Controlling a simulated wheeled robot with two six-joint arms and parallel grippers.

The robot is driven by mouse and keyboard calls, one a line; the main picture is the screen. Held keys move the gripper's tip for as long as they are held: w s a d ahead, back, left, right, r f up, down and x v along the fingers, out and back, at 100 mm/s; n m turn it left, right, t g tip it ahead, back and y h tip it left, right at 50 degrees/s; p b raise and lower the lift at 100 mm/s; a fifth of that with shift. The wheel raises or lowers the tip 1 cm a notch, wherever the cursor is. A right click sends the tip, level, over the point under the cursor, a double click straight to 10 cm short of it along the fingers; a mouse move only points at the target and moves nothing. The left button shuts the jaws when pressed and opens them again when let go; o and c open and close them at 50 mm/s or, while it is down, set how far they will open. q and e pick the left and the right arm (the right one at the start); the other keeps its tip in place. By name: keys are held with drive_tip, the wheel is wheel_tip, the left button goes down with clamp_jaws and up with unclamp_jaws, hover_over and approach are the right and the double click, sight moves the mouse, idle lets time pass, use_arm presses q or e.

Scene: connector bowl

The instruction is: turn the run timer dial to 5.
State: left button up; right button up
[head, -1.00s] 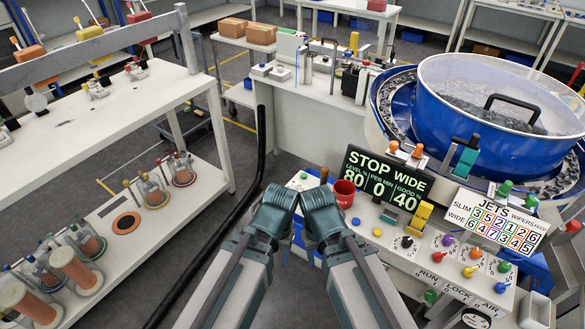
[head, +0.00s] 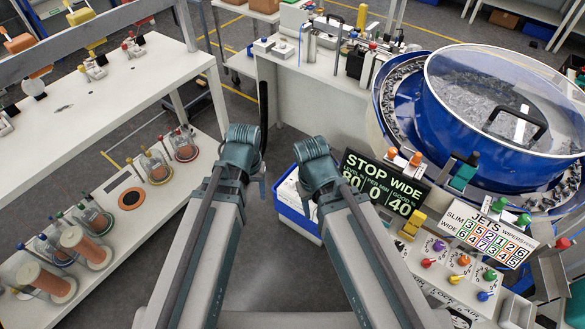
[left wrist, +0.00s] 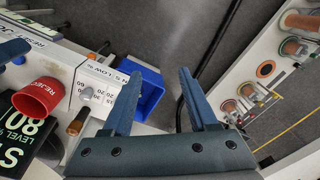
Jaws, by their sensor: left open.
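A small grey dial (left wrist: 85,92) with printed numbers around it, including 30 and 60, is on the white panel at left centre in the left wrist view. It seems to be the run timer dial, but its label is only partly legible and its setting cannot be read. My right arm seems to cover it in the head view. My left gripper (left wrist: 160,76) is open and empty, to the right of the dial and apart from it, over a blue bin and the floor. In the head view, my left wrist shows left of the bench.
The blue bin (left wrist: 148,90) is beside the panel. A red REJECT cup (left wrist: 38,97), a brown-tipped switch (left wrist: 77,122) and the STOP WIDE display (head: 384,186) are close by. The blue bowl (head: 500,105) is at right; a spool shelf (head: 105,205) is at left.

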use_arm(q)
drive_tip(key=w+r+n+p, duration=0.2)
drive_tip(key=w+r+p, duration=0.1)
drive_tip(key=w+r, duration=0.15)
drive_tip(key=n+p, duration=0.1)
drive_tip(key=n, duration=0.7)
hover_over(293, 180)
drive_tip(key=shift+r, duration=0.4)
wheel_tip(293, 180, down, 14)
drive_tip(key=b, duration=1.3)
drive_tip(key=shift+b, duration=0.35)
drive_tip(key=shift+r, duration=0.1)
clamp_jaws()
